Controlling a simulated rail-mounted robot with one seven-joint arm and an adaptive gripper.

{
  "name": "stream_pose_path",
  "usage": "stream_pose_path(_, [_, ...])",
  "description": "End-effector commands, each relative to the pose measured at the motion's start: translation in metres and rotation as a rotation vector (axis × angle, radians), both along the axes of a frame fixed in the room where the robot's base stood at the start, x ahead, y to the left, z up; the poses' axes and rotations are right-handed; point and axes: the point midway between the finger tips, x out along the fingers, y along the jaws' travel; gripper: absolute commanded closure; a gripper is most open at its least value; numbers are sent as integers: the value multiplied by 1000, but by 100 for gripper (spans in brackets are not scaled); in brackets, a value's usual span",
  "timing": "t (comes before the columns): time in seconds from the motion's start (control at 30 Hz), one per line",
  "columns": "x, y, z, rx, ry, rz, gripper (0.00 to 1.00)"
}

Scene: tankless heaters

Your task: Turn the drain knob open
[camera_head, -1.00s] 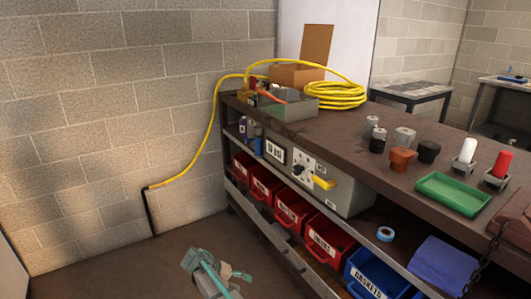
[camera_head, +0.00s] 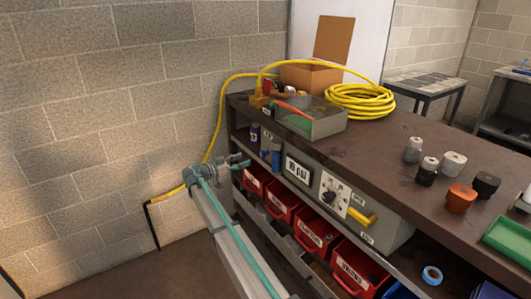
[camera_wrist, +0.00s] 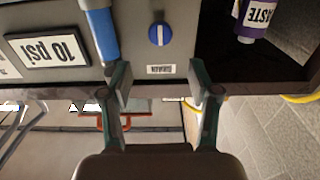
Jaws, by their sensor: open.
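A round blue knob (camera_wrist: 159,33) with a white pointer line is on a grey panel in the wrist view. A small white label (camera_wrist: 161,69), too small to read surely, is beside it. My gripper (camera_wrist: 159,84) is open and empty, its two fingers spread either side of the label and short of the knob. In the head view my gripper (camera_head: 241,163) reaches toward the left end of the shelf unit. I cannot make out the blue knob in that view.
A blue cylinder (camera_wrist: 102,34) is left of the knob, and a purple bottle (camera_wrist: 249,20) is right of it. A 10 psi display (camera_head: 298,172) and a dial plate with a yellow handle (camera_head: 362,217) are on the grey box. Red bins (camera_head: 283,199) stand below.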

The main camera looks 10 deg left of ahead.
Motion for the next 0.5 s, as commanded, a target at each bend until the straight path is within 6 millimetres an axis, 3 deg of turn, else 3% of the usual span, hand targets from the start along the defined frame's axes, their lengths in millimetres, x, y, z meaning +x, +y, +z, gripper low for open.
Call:
stream_pose_path(0.17, [9,-10,-1,11,-10,-3,39])
stream_pose_path(0.5, [44,-53,-1,10,-7,-3,39])
